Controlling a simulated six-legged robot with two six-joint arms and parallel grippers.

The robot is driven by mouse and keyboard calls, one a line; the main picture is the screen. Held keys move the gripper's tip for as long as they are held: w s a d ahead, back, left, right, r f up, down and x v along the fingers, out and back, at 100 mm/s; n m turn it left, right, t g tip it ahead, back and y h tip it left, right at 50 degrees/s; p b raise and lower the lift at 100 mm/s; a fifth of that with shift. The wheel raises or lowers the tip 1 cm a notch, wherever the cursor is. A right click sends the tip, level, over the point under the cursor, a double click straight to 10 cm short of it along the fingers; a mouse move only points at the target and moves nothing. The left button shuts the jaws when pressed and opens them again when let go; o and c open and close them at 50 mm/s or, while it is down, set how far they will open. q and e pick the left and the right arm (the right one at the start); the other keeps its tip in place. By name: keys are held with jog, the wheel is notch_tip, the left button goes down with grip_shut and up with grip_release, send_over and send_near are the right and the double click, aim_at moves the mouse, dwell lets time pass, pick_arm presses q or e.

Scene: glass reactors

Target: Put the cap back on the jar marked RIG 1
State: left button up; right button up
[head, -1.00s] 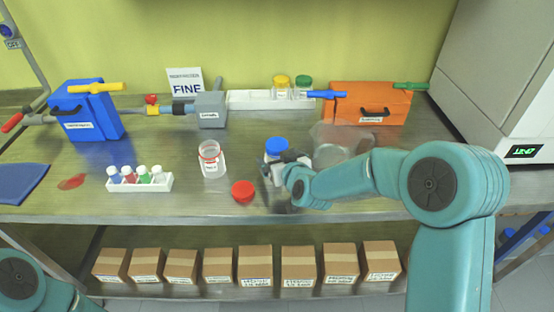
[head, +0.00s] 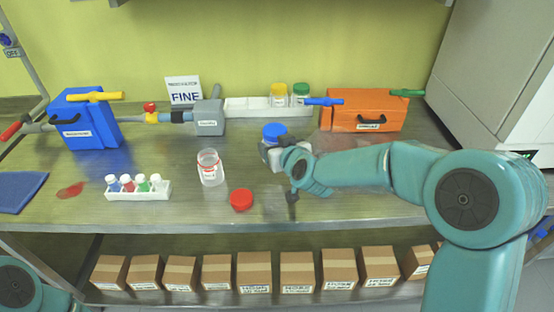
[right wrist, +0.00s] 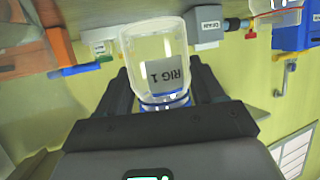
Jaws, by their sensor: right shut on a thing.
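My right gripper (head: 274,152) is shut on a clear glass jar with a blue cap (head: 275,132) on top. In the right wrist view this jar (right wrist: 160,62) sits between the two fingers, and its label reads RIG 1, upside down in the picture. Its blue cap (right wrist: 165,100) is at the palm side. Whether its base touches the bench is unclear. An open clear jar (head: 210,168) with a red ring stands to the left; its label is too small to read. A red cap (head: 241,200) lies on the bench in front, between them. My left gripper is out of view.
A white rack (head: 138,190) of small capped bottles stands at left. Behind are a blue box (head: 84,122), a grey drain block (head: 209,118), a white tray (head: 245,107) with yellow- and green-capped jars, and an orange box (head: 365,112). Bench around the red cap is clear.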

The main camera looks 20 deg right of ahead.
notch_tip(320, 180, up, 13)
jog(key=p, duration=0.5)
jog(key=shift+p, duration=0.35)
jog(key=shift+f, duration=0.1)
